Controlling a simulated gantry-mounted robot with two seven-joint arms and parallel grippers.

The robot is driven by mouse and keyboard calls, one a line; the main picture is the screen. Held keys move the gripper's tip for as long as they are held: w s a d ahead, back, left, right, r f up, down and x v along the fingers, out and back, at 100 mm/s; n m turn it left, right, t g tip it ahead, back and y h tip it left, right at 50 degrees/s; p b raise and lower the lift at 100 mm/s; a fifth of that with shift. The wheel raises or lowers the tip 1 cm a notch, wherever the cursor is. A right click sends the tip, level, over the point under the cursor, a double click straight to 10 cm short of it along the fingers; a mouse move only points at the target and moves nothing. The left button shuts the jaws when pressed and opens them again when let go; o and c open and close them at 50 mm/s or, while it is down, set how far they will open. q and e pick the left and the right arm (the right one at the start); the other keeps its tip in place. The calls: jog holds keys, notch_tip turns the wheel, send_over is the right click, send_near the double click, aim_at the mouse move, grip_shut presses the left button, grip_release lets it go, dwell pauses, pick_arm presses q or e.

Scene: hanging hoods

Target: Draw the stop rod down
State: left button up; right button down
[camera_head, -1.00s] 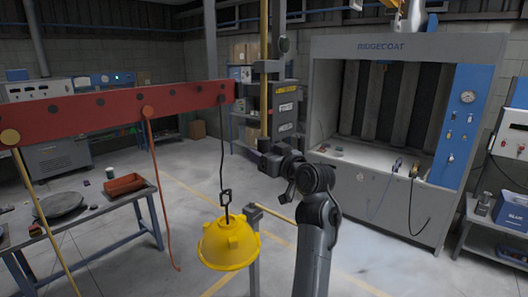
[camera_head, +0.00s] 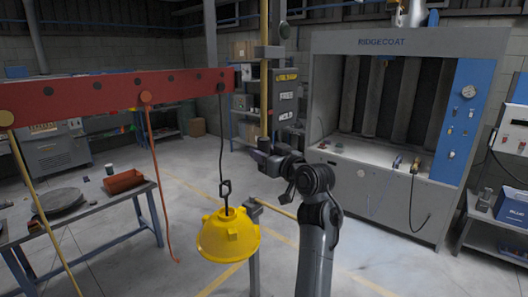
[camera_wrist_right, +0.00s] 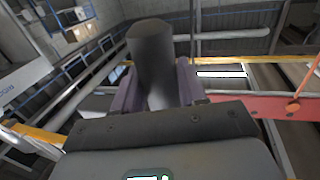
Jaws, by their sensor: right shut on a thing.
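The stop rod (camera_head: 264,100) is a thin yellow upright bar right of centre in the head view. It passes a dark bracket (camera_head: 269,53) on a dark post panel. Its lower end is a dark round grip, which stands between the jaws in the right wrist view (camera_wrist_right: 152,55). My right gripper (camera_head: 264,150) is shut on this grip at the rod's lower end. The finger ends show on both sides of the grip in the right wrist view. My left gripper is out of view.
A red beam (camera_head: 110,95) reaches in from the left. A yellow hood (camera_head: 228,236) hangs from its end on a dark line, just left of my right arm. A bench (camera_head: 90,210) stands left, a spray booth (camera_head: 400,195) right. Floor between them is mostly clear.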

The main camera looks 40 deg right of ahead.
notch_tip(320, 180, down, 3)
jog(key=shift+r+b, duration=0.1)
jog(key=shift+b, duration=0.55)
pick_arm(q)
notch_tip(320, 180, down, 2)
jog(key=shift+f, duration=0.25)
pick_arm(e)
jog(key=c, duration=1)
grip_release()
jog(key=shift+o, duration=1.4)
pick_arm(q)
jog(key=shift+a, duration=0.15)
